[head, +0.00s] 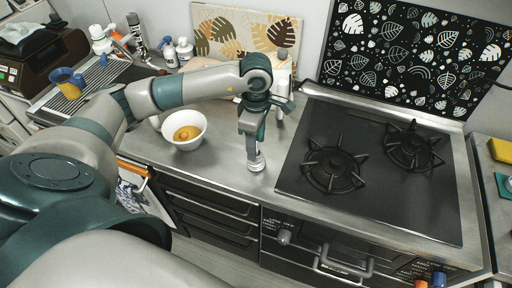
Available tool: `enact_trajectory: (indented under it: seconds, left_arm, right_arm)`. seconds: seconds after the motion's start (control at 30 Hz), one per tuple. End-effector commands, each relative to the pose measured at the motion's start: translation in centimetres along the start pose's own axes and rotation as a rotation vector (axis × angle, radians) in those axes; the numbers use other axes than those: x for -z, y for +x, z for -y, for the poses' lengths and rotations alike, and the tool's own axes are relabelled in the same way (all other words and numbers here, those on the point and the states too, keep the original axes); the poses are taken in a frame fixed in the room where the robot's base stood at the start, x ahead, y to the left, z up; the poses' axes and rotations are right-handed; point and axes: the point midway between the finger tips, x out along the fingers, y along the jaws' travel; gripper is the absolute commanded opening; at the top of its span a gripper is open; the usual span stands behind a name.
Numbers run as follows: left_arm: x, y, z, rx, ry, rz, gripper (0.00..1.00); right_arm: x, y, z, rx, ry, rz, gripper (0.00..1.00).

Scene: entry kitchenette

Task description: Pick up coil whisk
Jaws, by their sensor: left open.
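My left gripper (251,150) points straight down over the counter, between a white bowl and the stove. Its jaws are open. A small pale, metallic-looking piece (257,164) shows right at its fingertips, low against the counter; it may be part of the coil whisk, but it is too small and too covered to tell. No other whisk shows clearly. My left arm comes in from the left and hides part of the counter behind it. My right gripper is not in view.
The white bowl (184,143) holding something orange-yellow stands left of the gripper. A black stove (376,205) with two burners lies to the right. Bottles (184,50) and a leaf-patterned board (222,33) stand at the back. The front counter near the gripper is clear.

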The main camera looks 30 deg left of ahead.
Motion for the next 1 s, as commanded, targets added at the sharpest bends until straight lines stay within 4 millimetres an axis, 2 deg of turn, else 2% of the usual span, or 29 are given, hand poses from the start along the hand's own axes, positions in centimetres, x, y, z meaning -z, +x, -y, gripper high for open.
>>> enact_trajectory:
  seconds: [0.3,0.37,0.5,0.53,1.0]
  left_arm:
    - [0.01,-0.01,0.0,0.0,0.0,0.0,0.48]
    - [0.01,-0.01,0.0,0.0,0.0,0.0,0.36]
    - [0.02,-0.02,0.0,0.0,0.0,0.0,0.03]
    - [0.02,-0.02,0.0,0.0,0.0,0.0,0.0]
    - [0.01,-0.73,-0.09,-0.002,-0.001,0.0,0.0]
  right_arm:
    - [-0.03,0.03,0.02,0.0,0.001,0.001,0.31]
    - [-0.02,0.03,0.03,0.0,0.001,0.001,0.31]
    - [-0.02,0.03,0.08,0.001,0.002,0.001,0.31]
    - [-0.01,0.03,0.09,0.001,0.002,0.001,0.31]
    - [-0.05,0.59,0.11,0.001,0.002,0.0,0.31]
